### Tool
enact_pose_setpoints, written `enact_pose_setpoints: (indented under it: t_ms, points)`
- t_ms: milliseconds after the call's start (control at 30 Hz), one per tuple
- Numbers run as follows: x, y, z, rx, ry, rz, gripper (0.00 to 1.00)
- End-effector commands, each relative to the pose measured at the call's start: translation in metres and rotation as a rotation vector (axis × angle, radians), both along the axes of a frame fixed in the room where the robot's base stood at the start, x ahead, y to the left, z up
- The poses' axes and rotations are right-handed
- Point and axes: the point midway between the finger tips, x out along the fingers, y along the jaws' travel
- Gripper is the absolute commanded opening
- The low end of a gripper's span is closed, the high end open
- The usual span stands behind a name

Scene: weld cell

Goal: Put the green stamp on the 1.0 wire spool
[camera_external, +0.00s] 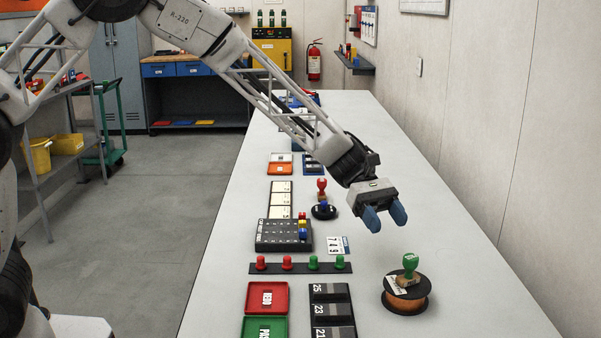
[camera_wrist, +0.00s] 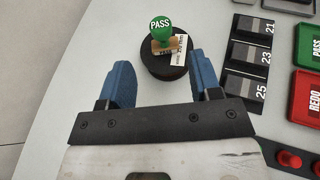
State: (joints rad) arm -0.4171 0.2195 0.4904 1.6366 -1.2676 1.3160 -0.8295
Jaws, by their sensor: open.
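The green stamp (camera_external: 410,264) has a round green knob and a wooden base. It stands upright on top of a wire spool (camera_external: 406,304) with black flanges and copper-coloured wire, at the right front of the table. In the wrist view the stamp (camera_wrist: 161,30) shows "PASS" on its knob, and the spool (camera_wrist: 165,66) has a white label whose print I cannot read. My gripper (camera_external: 386,218) is open and empty, above the table and behind the spool. In the wrist view its blue fingers (camera_wrist: 158,78) are apart, with the spool and stamp beyond their tips.
A red stamp (camera_external: 322,190) stands behind a small black spool (camera_external: 324,211). Red and green trays (camera_external: 250,298) and a numbered black rack (camera_external: 331,308) lie left of the copper spool. A strip of red and green pegs (camera_external: 300,267) lies behind them. The table's right side is mostly clear.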

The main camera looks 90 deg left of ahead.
Motion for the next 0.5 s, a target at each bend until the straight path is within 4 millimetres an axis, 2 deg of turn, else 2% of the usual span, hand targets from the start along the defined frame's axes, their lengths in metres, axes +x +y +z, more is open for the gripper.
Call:
enact_pose_setpoints:
  t_ms: [267, 367, 500]
  points:
    - [-0.009, -0.011, 0.01, 0.035, -0.018, -0.032, 0.58]
    - [-0.021, -0.024, 0.02, 0.075, -0.036, -0.069, 0.58]
    - [-0.046, -0.048, 0.041, 0.16, -0.081, -0.149, 0.58]
